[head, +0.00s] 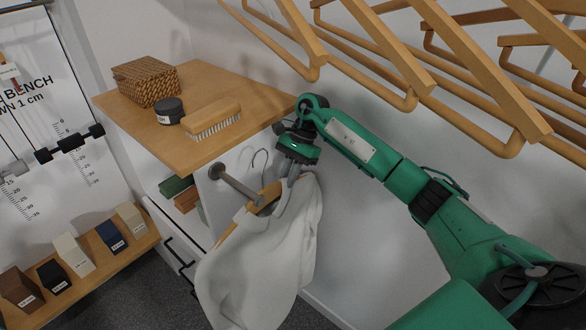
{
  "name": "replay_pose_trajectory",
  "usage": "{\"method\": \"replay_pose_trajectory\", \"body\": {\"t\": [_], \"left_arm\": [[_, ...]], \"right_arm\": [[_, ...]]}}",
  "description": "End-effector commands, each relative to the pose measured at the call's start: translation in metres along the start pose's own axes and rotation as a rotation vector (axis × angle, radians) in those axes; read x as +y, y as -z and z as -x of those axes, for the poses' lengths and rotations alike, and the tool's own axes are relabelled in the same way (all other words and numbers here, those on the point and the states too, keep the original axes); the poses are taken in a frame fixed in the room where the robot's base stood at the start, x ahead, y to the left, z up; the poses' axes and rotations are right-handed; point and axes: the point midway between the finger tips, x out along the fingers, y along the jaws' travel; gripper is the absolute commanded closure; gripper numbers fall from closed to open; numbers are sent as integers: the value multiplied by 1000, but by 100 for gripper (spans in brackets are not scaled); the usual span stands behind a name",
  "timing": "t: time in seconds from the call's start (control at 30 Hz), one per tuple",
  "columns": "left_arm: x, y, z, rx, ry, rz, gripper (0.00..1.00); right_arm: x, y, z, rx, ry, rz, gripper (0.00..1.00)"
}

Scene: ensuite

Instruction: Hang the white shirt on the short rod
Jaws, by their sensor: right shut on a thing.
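The white shirt (262,262) hangs from a wooden hanger (270,192) with a thin metal hook (260,158). My right gripper (291,178) is shut on the hanger near the shirt's collar and holds it tilted. The short rod (236,184), grey with a thicker end, sticks out from the white side panel below the wooden top. The hook shows just above and to the right of the rod; I cannot tell whether they touch. The rod's free end overlaps the hanger in the picture. My left gripper is out of view.
Several empty wooden hangers (400,62) hang at the upper right, above my right arm. The wooden top (185,140) carries a woven box (147,80), a dark jar (169,110) and a brush (212,117). A low shelf (100,262) with labelled blocks stands at the left.

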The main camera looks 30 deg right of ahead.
Motion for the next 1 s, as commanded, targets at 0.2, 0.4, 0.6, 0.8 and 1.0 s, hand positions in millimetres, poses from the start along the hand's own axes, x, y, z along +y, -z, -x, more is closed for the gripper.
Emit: {"method": "replay_pose_trajectory", "body": {"t": [0.2,0.4,0.6,0.8,1.0], "left_arm": [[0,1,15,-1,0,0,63],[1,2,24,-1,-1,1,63],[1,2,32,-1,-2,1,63],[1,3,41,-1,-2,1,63],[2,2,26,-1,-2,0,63]], "right_arm": [[0,-16,-5,-4,0,3,100],[0,-26,-15,-5,0,2,100],[0,-33,-27,-4,0,2,100],[0,-40,-39,-5,0,3,100],[0,-35,-56,-3,1,3,100]]}}
